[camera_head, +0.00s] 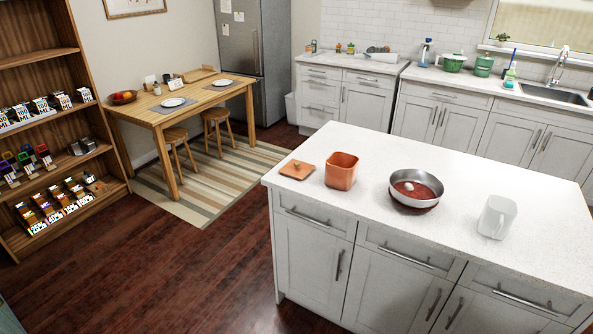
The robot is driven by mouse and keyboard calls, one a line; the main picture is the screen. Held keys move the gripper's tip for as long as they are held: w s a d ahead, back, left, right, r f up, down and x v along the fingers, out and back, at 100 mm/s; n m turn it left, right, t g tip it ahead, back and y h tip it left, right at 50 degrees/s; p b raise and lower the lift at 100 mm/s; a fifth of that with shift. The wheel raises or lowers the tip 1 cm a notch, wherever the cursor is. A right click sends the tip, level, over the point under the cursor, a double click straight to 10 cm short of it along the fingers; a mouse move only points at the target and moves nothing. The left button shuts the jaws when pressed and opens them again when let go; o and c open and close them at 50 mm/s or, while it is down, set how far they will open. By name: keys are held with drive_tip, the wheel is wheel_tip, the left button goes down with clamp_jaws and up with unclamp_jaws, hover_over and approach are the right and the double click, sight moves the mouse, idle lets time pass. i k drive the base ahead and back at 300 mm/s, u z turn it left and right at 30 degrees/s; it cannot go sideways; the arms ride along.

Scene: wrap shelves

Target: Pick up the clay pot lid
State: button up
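The clay pot lid (297,170) is a flat, square orange-brown lid with a small knob on top. It lies on the white island counter (350,238) near its left end. The open clay pot (341,171), orange and square, stands just right of the lid, apart from it. My gripper is not in view.
A steel bowl (416,187) with reddish contents and a white pitcher (497,217) stand further right on the island. A wooden table (155,113) with two stools is behind left. Shelves (45,132) line the left edge. The dark floor (170,270) left of the island is clear.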

sight(296, 169)
drive_tip(key=z, duration=1.2)
drive_tip(key=k, duration=0.1)
drive_tip(key=u, duration=2.85)
drive_tip(key=i, duration=2.15)
